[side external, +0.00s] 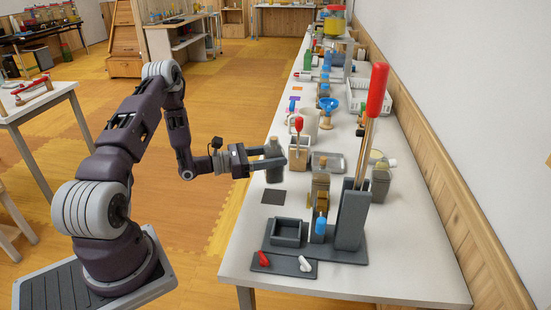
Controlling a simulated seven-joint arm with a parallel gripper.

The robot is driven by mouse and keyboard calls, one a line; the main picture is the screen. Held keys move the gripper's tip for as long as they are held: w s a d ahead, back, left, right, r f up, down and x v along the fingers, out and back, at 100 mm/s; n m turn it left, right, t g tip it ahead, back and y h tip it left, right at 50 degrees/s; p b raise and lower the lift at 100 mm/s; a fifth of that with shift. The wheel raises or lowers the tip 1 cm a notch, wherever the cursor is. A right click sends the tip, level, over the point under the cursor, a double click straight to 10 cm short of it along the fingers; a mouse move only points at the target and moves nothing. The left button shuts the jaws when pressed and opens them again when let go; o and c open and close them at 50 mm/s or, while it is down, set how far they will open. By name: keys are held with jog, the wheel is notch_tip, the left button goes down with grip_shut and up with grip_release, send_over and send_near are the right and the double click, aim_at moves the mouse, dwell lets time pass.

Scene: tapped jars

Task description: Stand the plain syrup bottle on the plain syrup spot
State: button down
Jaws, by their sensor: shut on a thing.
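The bottle is upright near the table's left edge. I cannot tell if its base touches the table. A flat dark square (273,197) lies on the table, lower in the picture than the bottle and apart from it. It may be the plain syrup spot, but no marking is readable.
Farther back is crowded.

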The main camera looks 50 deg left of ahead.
aim_at(265, 176)
jog(key=shift+f, duration=2.9)
jog(key=shift+f, duration=0.6)
jog(key=c, duration=0.5)
grip_release()
jog(key=shift+s, duration=0.1)
jog(key=shift+v, duration=3.95)
